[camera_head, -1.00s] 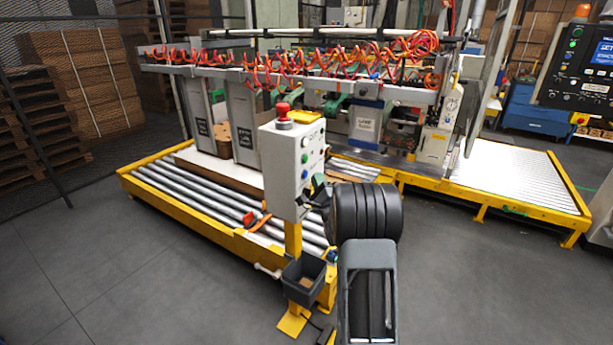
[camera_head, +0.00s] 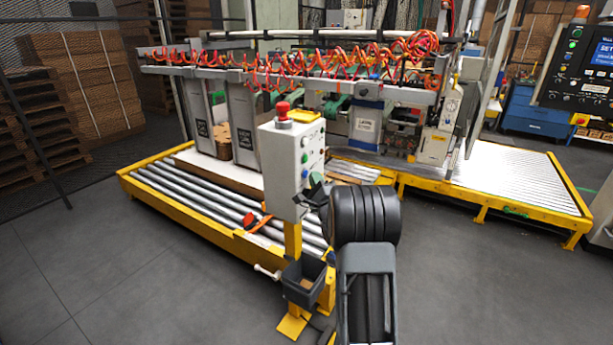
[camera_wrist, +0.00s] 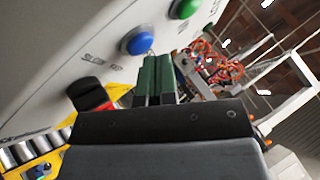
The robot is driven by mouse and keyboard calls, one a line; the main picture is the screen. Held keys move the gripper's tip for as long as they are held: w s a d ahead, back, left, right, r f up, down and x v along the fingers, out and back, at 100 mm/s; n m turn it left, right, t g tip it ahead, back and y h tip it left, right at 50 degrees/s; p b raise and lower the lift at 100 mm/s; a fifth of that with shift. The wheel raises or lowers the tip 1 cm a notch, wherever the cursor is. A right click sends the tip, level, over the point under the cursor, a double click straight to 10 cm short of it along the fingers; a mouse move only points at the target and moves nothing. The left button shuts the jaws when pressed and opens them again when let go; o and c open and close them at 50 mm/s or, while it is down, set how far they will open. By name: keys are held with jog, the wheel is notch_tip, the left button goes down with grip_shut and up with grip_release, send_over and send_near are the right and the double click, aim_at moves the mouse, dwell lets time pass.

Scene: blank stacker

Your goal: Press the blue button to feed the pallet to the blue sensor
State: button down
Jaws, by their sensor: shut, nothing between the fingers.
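In the head view my gripper (camera_head: 314,190) is small and dark beside the box, partly hidden by my arm.
A green button (camera_wrist: 187,8) lies up and right of the blue one. A black knob (camera_wrist: 88,92) is at lower left. The yellow-framed roller conveyor (camera_head: 180,203) runs behind the box. A grey bin (camera_head: 304,283) hangs on the post. The floor at left is open.

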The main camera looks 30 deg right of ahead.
jog(key=shift+w+a+b, duration=0.2)
jog(key=shift+w+b, duration=0.1)
jog(key=shift+w, duration=0.05)
dwell(0.3)
jog(key=shift+s, duration=0.1)
dwell(0.3)
jog(key=shift+s+d+b, duration=0.35)
jog(key=shift+s+b, duration=0.05)
jog(key=shift+s, duration=0.25)
jog(key=shift+s+d+b, duration=0.2)
jog(key=shift+s+d, duration=0.2)
jog(key=shift+s, duration=0.35)
jog(key=shift+s+d+b, duration=0.2)
jog(key=shift+s+d, duration=0.25)
jog(key=shift+s, duration=0.25)
jog(key=shift+s+d+b, duration=0.2)
jog(key=shift+s+d, duration=0.2)
jog(key=shift+s, duration=0.35)
dwell(1.7)
